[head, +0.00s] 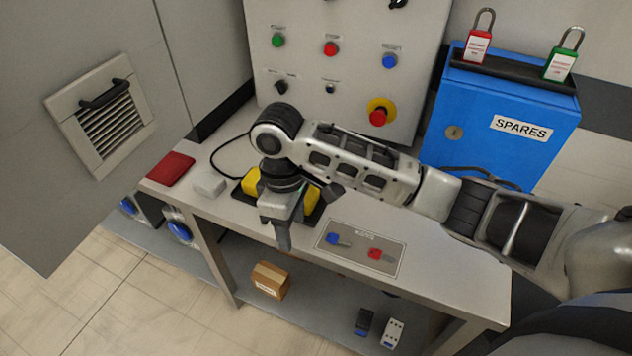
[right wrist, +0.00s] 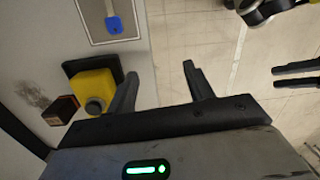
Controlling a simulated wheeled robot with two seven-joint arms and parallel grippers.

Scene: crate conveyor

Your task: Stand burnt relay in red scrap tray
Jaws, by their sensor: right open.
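The red scrap tray (head: 170,168) appears as a flat red shape at the left end of the bench in the head view. In the right wrist view, a small dark block with a brownish face (right wrist: 60,110), seemingly the burnt relay, stands near a dark scorch smudge. In the head view it does not show, seemingly behind my right wrist. My right gripper (head: 283,240) is open and empty, above the bench's front side. In the right wrist view its jaws (right wrist: 160,88) have bare floor between them. Dark prongs at that view's right edge may be my left gripper (right wrist: 297,76).
A yellow device (right wrist: 93,88) on a black pad stands beside the relay. A pale block (head: 209,183) sits near the tray. Blue and red keys lie on a plate (head: 360,247). The control panel (head: 350,90) and blue spares box (head: 500,120) stand behind.

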